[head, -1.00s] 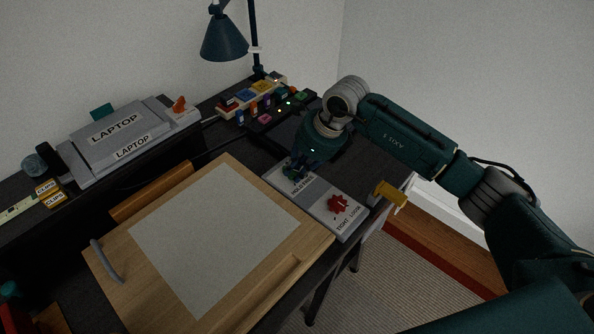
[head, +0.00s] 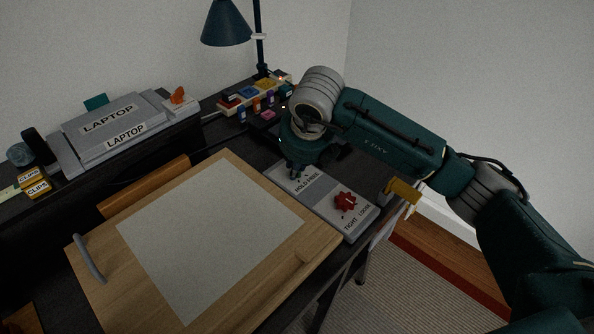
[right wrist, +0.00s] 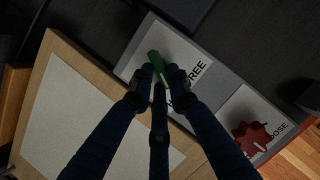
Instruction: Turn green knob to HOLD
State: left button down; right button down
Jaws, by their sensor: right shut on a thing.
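The green knob (right wrist: 156,61) sits on the far plate of a grey panel (head: 324,212) at the desk's right edge. My right gripper (right wrist: 161,77) comes down from above and is shut on the knob. In the head view my right gripper (head: 297,173) hides the knob almost wholly. The label beside it reads HOLD FREE in the head view. In the right wrist view FREE shows to the right of the fingers, while HOLD is mostly covered. The knob's long grip slants from upper left to lower right there. My left gripper is in no view.
A red knob (head: 345,202) marked TIGHT LOOSE sits on the same panel, nearer. A wooden drawing board (head: 95,283) with paper lies to the left. A yellow bracket (head: 402,191) is at the desk edge. A laptop (head: 108,120), lamp (head: 227,24) and coloured blocks stand behind.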

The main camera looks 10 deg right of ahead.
jog(key=shift+w+r+m, duration=0.1)
jog(key=shift+r+m, duration=0.05)
jog(key=shift+m, duration=0.25)
jog(key=c, duration=1.7)
grip_release()
jog(key=shift+o, duration=0.2)
jog(key=v, duration=1.2)
jog(key=shift+a, duration=0.15)
